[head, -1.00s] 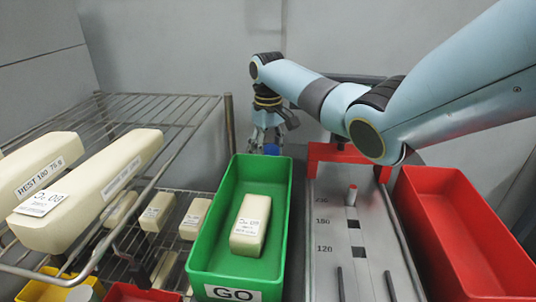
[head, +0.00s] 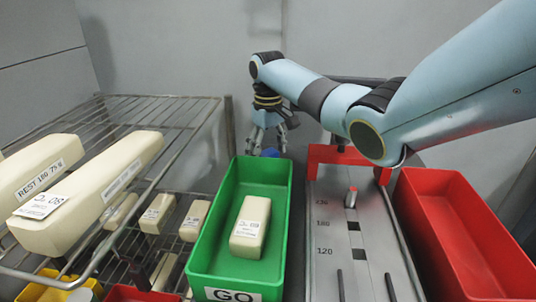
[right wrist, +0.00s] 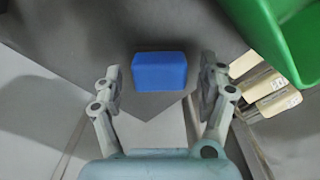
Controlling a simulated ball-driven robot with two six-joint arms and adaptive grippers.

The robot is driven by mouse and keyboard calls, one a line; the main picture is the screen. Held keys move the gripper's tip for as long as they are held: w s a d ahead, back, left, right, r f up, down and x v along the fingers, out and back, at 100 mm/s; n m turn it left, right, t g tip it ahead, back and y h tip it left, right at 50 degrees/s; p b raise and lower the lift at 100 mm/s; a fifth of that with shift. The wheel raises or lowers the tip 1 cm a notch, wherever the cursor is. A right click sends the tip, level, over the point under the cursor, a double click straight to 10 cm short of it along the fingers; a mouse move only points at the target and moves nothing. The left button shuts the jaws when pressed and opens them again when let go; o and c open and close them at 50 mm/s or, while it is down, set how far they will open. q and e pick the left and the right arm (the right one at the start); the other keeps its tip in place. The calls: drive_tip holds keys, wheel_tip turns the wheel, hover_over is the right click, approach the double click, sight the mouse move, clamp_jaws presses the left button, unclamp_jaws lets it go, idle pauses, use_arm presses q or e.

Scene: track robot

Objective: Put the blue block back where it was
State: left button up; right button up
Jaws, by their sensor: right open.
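In the right wrist view the block (right wrist: 160,72) lies on or above a grey surface. My right gripper's fingers (right wrist: 160,82) are spread wide, one on each side of the block, with a clear gap on both sides in the picture. How far the fingertips are above the block I cannot tell. My left gripper is in neither view.
A green bin (head: 203,257) marked GO holds a cream block (head: 250,226). A grey track (head: 325,275) with a red end frame and a red bin (head: 465,245) stand to the right. A wire rack (head: 160,108) with cream blocks stands left.

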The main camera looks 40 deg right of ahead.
sight(268, 152)
wheel_tip(268, 152, up, 11)
drive_tip(key=shift+p, duration=0.45)
drive_tip(key=shift+f, duration=0.1)
